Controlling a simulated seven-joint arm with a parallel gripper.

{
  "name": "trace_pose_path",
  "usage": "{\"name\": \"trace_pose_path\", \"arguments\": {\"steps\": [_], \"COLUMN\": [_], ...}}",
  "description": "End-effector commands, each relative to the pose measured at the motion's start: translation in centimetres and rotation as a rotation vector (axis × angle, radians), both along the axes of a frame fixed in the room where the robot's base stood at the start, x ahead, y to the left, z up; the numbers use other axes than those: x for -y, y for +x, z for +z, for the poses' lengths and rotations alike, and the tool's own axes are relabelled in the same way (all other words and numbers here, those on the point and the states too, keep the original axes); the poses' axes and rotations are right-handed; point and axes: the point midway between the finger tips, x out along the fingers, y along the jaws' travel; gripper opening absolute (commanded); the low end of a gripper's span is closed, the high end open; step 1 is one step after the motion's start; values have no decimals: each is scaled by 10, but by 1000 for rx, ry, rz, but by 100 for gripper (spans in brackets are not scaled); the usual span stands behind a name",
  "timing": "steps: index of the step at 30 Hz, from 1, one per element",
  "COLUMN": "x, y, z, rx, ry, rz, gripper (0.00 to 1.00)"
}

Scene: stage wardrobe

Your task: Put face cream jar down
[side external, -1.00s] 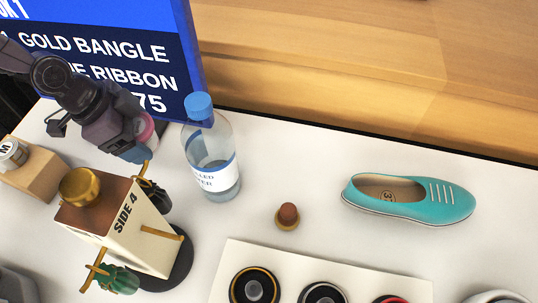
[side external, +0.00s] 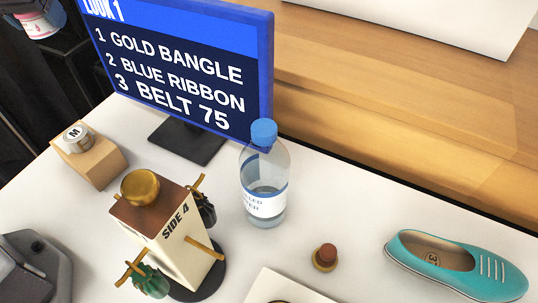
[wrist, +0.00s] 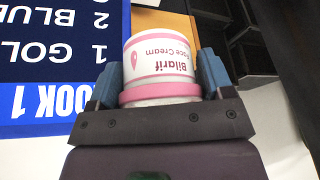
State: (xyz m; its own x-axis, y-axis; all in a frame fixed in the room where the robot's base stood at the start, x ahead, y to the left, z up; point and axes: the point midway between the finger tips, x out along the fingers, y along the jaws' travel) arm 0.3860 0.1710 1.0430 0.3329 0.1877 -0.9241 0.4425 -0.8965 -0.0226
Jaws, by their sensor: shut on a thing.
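The face cream jar (wrist: 158,58) is white with pink print and a pink band, reading "Bilarif Face Cream" upside down in the wrist view. My gripper (wrist: 160,80) is shut on it, with a blue fingertip on each side. Most of my arm is out of that view.
Bare table lies around the block.

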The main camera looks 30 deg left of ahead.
Motion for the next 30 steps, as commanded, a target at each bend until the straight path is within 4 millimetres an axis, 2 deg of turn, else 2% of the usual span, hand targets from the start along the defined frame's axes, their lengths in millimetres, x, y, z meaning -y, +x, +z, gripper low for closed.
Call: {"name": "trace_pose_path", "arguments": {"steps": [1, 3, 9, 13, 15, 17, 23, 26, 30], "x": [-19, -41, -88, -104, -104, -101, -66, -39, 14], "y": [-1, -5, -17, -16, -8, 2, 47, 71, 108], "z": [12, 24, 58, 78, 86, 93, 103, 104, 103], "rx": [4, 2, 3, 3, 3, 2, 1, 0, -1], "ry": [2, 2, 2, 3, 3, 4, 8, 9, 10], "rz": [45, 92, 196, 225, 220, 205, 113, 53, -51], "gripper": [42, 42, 42, 42, 42, 42, 42, 42, 42]}}
